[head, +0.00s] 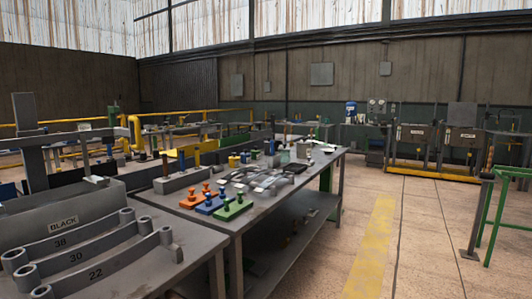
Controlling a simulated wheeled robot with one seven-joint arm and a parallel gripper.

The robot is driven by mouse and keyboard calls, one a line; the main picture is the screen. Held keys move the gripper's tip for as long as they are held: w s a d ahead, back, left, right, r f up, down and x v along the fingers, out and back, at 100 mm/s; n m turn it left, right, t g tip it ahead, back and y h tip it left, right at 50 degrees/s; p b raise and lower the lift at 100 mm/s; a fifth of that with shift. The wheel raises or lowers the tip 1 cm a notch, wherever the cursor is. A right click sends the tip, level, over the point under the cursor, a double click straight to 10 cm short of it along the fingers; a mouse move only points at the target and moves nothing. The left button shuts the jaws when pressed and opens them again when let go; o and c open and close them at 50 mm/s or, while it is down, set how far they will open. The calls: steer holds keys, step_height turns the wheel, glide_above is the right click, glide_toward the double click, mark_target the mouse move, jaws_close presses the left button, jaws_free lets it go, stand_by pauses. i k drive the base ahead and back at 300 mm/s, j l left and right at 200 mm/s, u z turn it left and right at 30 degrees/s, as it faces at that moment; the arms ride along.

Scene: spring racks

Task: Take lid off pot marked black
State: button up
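A sign reading BLACK (63,223) is on the front of a long grey box or rack (108,207) at the lower left. I cannot make out a separate lid or a pot there. In front of it lie grey curved bars with rolled ends, marked 38 (60,243), 30 (76,257) and 22 (96,273). My gripper is not in view.
A long grey workbench (262,207) runs away to the right of the bars. On it are orange (199,198), blue (211,204) and green (233,208) knobbed blocks and grey metal parts (265,182). The floor (425,240) to the right is clear, with a yellow stripe (372,245).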

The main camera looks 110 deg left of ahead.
mark_target(303, 151)
steer(key=u, duration=3.5)
steer(key=i+l+z, duration=0.3)
steer(key=i, duration=0.35)
steer(key=i+z, duration=0.3)
steer(key=i, duration=2.15)
